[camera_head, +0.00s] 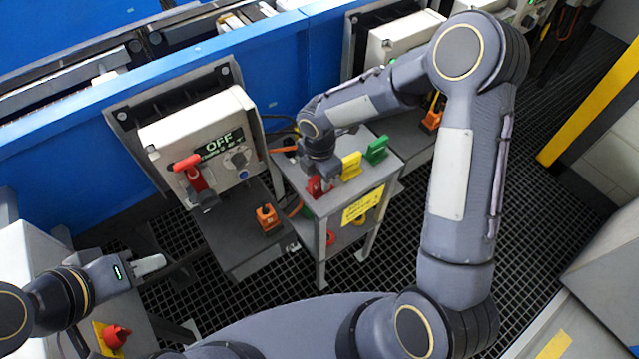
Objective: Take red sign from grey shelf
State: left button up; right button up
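The grey shelf (337,199) stands in the middle on thin legs, with a yellow label on its front. The red sign (314,188) is at the left end of its top, partly hidden by my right gripper (325,184). My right gripper points down at the red sign, close against it or touching it. Whether its fingers are closed on the sign cannot be made out. My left gripper (152,265), with pale fingers, is at the lower left, away from the shelf and with nothing visible in it. Its finger gap is not clear.
A yellow sign (351,165) and a green sign (377,150) stand beside the red one. Left of the shelf is a control box (205,140) reading OFF, with a red handle (190,172). An orange item (267,217) lies on the dark ledge below. Blue conveyor panels stand behind.

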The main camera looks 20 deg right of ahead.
grip_shut()
